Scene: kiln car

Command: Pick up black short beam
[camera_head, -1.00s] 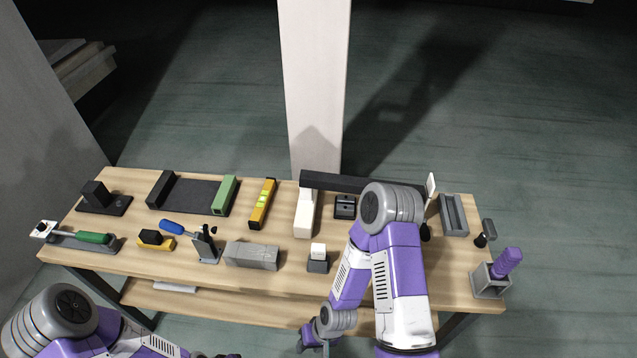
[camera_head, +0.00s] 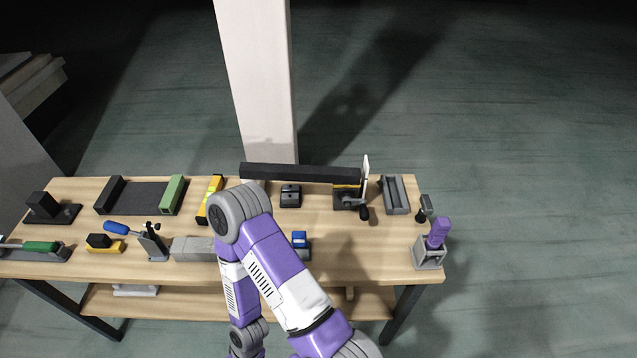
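A short black beam (camera_head: 109,194) lies at the left end of a dark mat (camera_head: 141,198), near the back left of the table. A green short beam (camera_head: 172,194) lies at the mat's right end. Nothing touches the black one from above. My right arm reaches in from the bottom right and bends down over the front of the table, well to the right of the black beam. My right gripper is out of the picture below. My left arm and gripper are not in view.
A yellow level (camera_head: 211,196), a blue-handled tool (camera_head: 117,227) and a yellow-black block (camera_head: 104,243) stand nearby. A white column (camera_head: 258,85) rises behind the table (camera_head: 355,245).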

